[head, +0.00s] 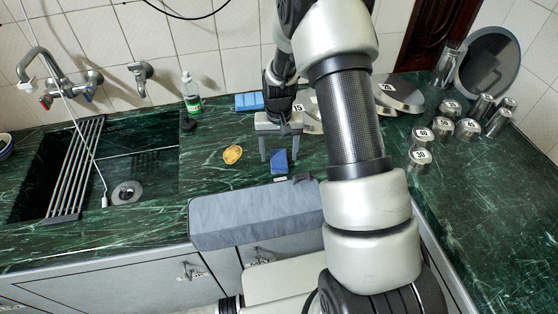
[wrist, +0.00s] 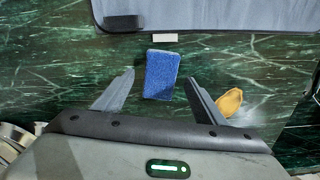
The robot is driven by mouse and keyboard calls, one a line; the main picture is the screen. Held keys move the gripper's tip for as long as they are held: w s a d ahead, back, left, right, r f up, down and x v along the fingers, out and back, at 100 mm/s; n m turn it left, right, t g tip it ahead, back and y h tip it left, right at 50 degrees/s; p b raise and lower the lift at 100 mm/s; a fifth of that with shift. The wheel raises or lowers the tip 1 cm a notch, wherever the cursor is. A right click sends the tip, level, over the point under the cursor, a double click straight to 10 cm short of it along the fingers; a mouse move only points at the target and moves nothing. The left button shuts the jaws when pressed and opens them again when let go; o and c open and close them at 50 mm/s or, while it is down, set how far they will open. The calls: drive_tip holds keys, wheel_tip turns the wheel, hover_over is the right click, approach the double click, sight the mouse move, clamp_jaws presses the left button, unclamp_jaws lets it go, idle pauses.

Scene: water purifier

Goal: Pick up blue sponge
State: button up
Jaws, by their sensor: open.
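A small blue sponge (head: 279,160) lies on the green marble counter near its front edge. It also shows in the wrist view (wrist: 162,74), just beyond the fingertips and between their lines. My gripper (head: 279,157) points down over the counter, with one finger on each side of the sponge in the head view. In the wrist view my gripper (wrist: 160,78) is open and empty, its two fingers spread apart. The height of the fingertips above the counter is hard to tell. Another flat blue item (head: 249,101) lies at the back near the wall.
A yellow object (head: 232,154) lies left of my gripper. A grey padded box (head: 250,213) is at the counter's front edge. A sink (head: 110,175) with a rack is at left, a bottle (head: 191,93) behind. Several numbered metal weights (head: 441,127) stand at right.

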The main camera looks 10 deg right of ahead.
drive_tip(key=shift+f, duration=0.6)
drive_tip(key=c, duration=1.1)
drive_tip(key=shift+r, duration=0.1)
